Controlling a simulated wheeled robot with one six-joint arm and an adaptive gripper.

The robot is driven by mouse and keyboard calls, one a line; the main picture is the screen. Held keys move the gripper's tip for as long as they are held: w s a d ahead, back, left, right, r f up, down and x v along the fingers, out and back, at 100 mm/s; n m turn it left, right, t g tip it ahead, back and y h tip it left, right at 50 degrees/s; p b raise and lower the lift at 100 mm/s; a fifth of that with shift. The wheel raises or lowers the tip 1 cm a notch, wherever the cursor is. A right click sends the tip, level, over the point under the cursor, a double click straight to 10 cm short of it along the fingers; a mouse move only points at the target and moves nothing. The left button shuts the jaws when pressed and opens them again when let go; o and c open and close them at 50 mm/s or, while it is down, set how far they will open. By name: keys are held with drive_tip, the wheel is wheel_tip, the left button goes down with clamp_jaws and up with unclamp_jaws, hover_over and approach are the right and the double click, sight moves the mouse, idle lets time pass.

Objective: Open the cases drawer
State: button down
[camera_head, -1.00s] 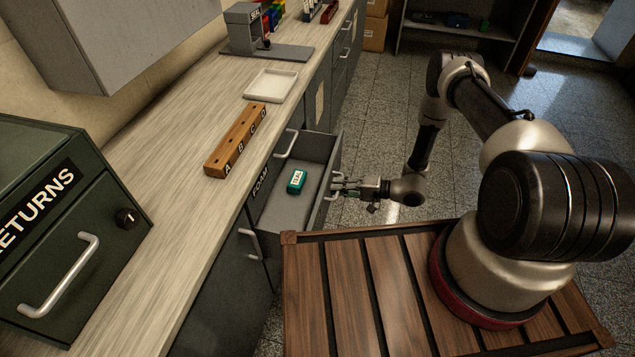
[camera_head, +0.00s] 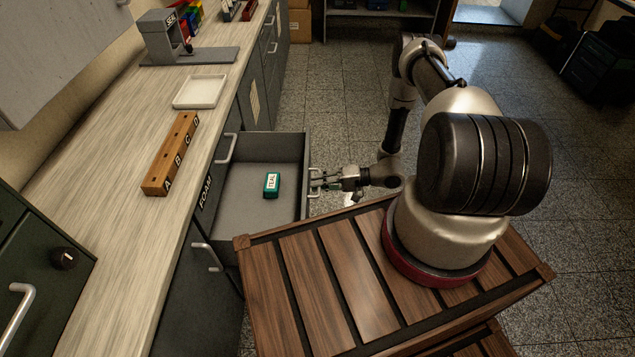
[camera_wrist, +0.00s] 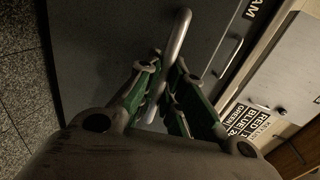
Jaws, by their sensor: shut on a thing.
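The drawer (camera_head: 240,207) is pulled well out from under the counter. A small teal case (camera_head: 272,185) with a white label reading TEAL lies on its floor. The drawer's front bar handle (camera_wrist: 179,38) crosses between my fingers in the wrist view. My gripper (camera_head: 319,182) is shut on this handle, outside the drawer front; its green-lined fingers (camera_wrist: 168,72) close around the bar. No label naming the pulled-out drawer is readable.
The counter holds a wooden block lettered A to D (camera_head: 172,155), a white tray (camera_head: 201,92) and a grey stand (camera_head: 165,40). A dark green cabinet (camera_head: 45,235) stands at left. My slatted wooden base top lies close to the drawer's near side. Floor (camera_head: 335,95) beyond is clear.

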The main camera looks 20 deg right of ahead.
drive_tip(key=c, duration=1.5)
unclamp_jaws()
drive_tip(key=v, duration=1.2)
